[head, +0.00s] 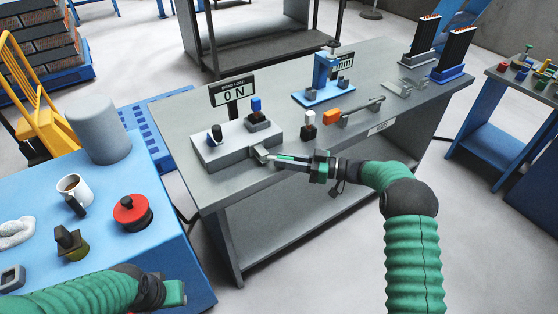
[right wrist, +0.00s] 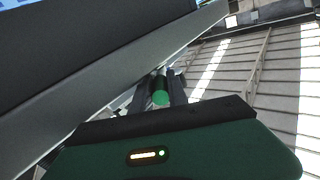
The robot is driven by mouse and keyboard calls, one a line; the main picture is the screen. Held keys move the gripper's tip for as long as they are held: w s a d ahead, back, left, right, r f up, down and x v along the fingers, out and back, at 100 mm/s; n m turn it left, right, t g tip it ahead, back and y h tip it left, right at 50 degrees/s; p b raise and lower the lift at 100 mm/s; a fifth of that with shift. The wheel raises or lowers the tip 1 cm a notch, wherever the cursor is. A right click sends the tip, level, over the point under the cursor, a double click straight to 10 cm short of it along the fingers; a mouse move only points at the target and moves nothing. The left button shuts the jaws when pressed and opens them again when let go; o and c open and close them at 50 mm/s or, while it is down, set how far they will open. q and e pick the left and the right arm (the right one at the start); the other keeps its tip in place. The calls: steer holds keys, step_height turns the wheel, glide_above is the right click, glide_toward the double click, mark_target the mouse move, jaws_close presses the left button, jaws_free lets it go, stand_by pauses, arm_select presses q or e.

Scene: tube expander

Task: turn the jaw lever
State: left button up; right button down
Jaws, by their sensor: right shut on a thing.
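A grey box-shaped machine (head: 222,150) stands on the grey workbench below an "ON" display (head: 232,92). A short metal part (head: 261,153) sticks out at its front right corner. My right gripper (head: 290,161) reaches in from the right at this corner, shut on a slim green handle, which I take for the jaw lever. In the right wrist view the green round handle (right wrist: 160,92) sits between the two dark fingers (right wrist: 162,88). Most of the lever is hidden by the fingers. My left gripper (head: 172,292) is low at left over the blue table's front; its fingers cannot be made out.

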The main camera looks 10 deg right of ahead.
steer(key=shift+d, duration=0.1)
steer(key=c, duration=1.3)
jaws_free()
steer(key=shift+d, duration=0.1)
steer(key=p+v, duration=0.2)
steer(key=v, duration=1.4)
steer(key=shift+d, duration=0.35)
